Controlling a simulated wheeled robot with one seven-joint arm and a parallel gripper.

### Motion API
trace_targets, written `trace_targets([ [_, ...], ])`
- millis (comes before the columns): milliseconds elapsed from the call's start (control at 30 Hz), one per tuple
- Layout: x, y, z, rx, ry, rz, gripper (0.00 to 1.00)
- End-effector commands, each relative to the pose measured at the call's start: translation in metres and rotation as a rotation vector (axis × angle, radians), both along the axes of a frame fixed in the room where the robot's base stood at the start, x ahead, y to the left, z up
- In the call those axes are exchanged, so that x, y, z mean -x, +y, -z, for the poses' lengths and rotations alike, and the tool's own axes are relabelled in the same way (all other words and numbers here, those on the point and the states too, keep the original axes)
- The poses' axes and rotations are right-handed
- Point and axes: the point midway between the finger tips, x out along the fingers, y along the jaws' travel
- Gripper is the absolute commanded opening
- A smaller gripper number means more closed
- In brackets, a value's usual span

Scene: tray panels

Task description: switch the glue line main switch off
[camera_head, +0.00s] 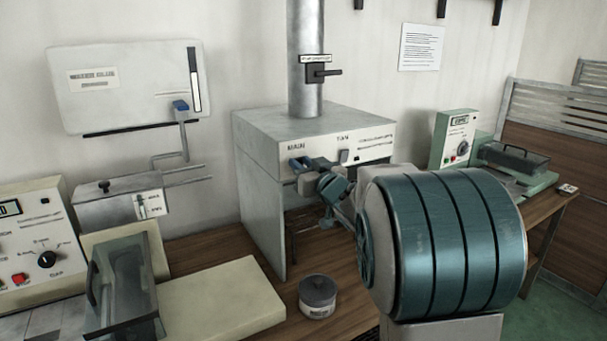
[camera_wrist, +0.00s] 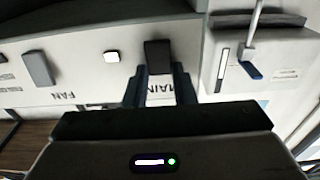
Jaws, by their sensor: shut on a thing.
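The main switch (camera_wrist: 158,52) is a dark rocker on the pale front of the metal cabinet (camera_head: 258,205), beside the word MAIN. In the wrist view it stands between the two blue-grey fingers of my gripper (camera_wrist: 159,76), which are shut on it. In the head view my gripper (camera_head: 300,165) reaches the cabinet's front just below the MAIN label, and its fingers hide the switch. I cannot tell whether the rocker is on or off. A grey fan switch (camera_wrist: 38,68) sits by the word FAN, with a small white lamp (camera_wrist: 111,56) between the two switches.
A metal duct (camera_head: 305,50) with a dark lever (camera_head: 325,72) rises from the cabinet. A white wall tank (camera_head: 130,85) with a blue lever (camera_head: 180,106) is at left. A green unit (camera_head: 452,140) stands at right.

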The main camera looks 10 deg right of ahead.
Motion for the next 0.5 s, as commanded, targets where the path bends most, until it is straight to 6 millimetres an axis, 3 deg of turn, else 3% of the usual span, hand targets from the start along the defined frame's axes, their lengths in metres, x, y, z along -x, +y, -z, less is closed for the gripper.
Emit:
trace_targets([
  [33, 0.0002, -0.0004, 0.0075, -0.005, -0.015, 0.0, 0.01],
  [500, 0.0015, -0.0007, 0.0117, -0.049, -0.152, 0.0, 0.01],
])
